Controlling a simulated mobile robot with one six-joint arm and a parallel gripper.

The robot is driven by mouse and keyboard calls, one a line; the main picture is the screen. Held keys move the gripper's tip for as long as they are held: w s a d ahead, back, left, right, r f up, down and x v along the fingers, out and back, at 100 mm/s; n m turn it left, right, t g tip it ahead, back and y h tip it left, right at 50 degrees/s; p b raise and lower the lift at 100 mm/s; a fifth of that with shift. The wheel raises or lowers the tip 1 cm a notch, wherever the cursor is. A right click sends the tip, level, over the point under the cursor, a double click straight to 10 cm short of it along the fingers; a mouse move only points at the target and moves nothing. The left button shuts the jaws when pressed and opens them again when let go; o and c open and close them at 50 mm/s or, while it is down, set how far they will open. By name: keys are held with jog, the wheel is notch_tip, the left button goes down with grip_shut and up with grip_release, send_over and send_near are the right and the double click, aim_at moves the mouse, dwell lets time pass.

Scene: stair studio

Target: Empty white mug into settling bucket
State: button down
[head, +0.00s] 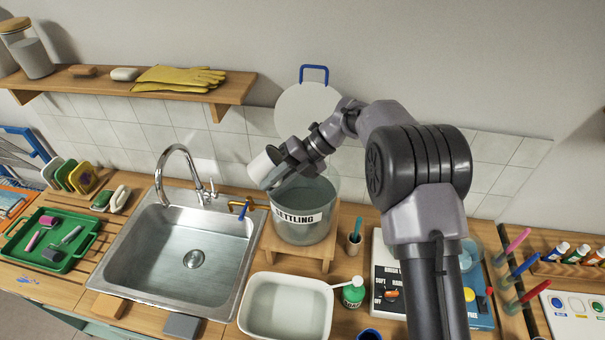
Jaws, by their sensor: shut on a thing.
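The white mug (262,168) is at the left end of my gripper (277,172), over the left rim of the settling bucket. My gripper is shut on the mug. The mug looks tilted, but its mouth and contents cannot be made out.
A steel sink (185,262) with a tall faucet (164,176) lies left of the bucket. A wooden shelf (110,88) with yellow gloves is above left.

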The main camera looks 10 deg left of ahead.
jog(key=shift+s+a+r+t+h+p, duration=0.2)
jog(key=shift+r+t+h+p, duration=0.25)
jog(key=shift+h+p, duration=0.35)
jog(key=a+f+t+h, duration=0.1)
jog(key=h, duration=0.1)
jog(key=s+a+f+t+h, duration=0.1)
jog(key=a+h, duration=0.1)
jog(key=s+a+f+t+h, duration=0.1)
jog(key=h, duration=0.2)
jog(key=shift+a+t+p, duration=0.2)
jog(key=shift+t+p, duration=0.15)
jog(key=shift+p, duration=0.05)
